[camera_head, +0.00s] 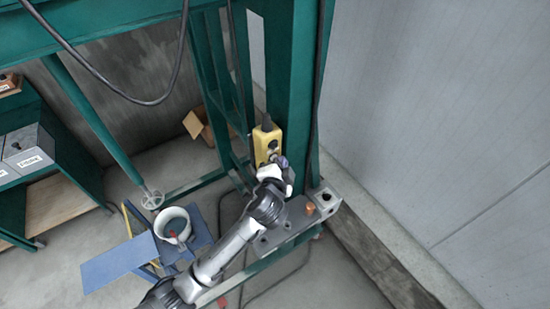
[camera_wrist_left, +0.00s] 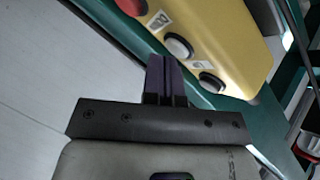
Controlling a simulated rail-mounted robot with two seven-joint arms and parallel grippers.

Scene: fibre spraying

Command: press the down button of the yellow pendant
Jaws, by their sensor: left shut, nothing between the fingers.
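The yellow pendant (camera_head: 266,145) hangs upright against a green post in the head view. The labels are too unclear to tell which is down. My left gripper (camera_head: 281,163) is at the pendant's lower part. My right gripper is out of view.
A green steel frame (camera_head: 289,70) stands behind the pendant. A grey base block with an orange knob (camera_head: 310,208) is below right. A white bucket (camera_head: 173,222) stands on a blue stand at lower left. A dark cable (camera_head: 130,95) loops overhead.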

